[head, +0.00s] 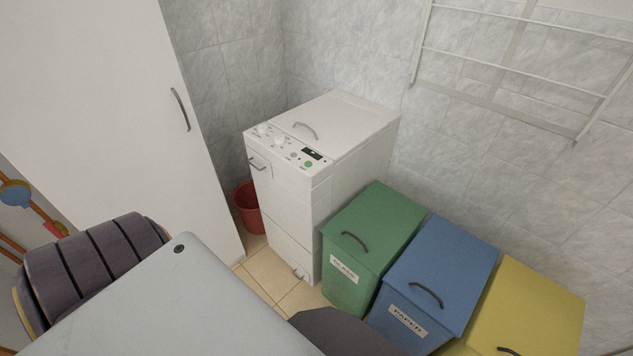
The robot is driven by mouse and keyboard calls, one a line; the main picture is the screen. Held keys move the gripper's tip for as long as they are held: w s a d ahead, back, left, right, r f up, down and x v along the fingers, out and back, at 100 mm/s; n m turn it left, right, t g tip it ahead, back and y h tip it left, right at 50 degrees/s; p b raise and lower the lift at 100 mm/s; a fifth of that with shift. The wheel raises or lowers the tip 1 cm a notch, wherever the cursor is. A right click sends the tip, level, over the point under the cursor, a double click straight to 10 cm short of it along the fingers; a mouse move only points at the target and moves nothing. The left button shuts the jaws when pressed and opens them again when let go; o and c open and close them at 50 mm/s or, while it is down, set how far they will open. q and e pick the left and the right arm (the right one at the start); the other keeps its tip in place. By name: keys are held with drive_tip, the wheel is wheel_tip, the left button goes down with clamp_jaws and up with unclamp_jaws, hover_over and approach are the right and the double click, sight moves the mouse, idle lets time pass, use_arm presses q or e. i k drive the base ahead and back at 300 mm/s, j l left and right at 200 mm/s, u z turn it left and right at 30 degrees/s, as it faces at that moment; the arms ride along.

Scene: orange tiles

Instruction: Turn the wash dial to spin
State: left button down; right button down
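A white top-loading washing machine (345,165) stands in the corner against the grey tiled walls. Its lid with a grey handle (306,130) is closed. The sloped control panel at its front top edge carries light round knobs, one of them a dial (262,130) at the left and another (280,142) beside it. The panel also has a dark display (312,153) and a green button (308,165). The dial markings are too small to read. Neither of my grippers shows in the head view.
A red bucket (248,208) stands left of the washer. Green (372,230), blue (440,270) and yellow (530,310) lidded bins line the right side. A tall white cabinet (100,90) is at the left. A white drying rack (520,50) hangs on the wall. Little floor (258,275) shows before the washer.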

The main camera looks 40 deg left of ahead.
sight(262, 129)
drive_tip(key=u, duration=1.15)
